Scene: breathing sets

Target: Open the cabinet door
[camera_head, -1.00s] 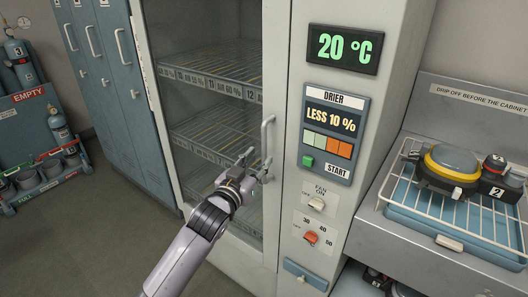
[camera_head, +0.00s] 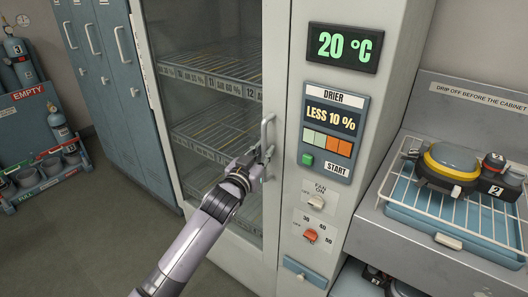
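The drying cabinet's glass door (camera_head: 215,60) is closed, with wire shelves (camera_head: 205,135) showing behind the glass. Its grey vertical handle (camera_head: 265,135) is on the right edge of the door. My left gripper (camera_head: 262,158) is at the lower half of the handle, with its fingers reaching to the bar. The fingers are small and overlap the handle, so I cannot tell whether they are closed on it. My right gripper is not in view.
A panel with a 20 °C display (camera_head: 343,47) and drier buttons (camera_head: 327,145) stands right of the door. Further right, a wire rack over a blue tray (camera_head: 440,232) holds a yellow-ringed mask unit (camera_head: 450,165). Blue lockers (camera_head: 105,70) stand left. Floor is free at lower left.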

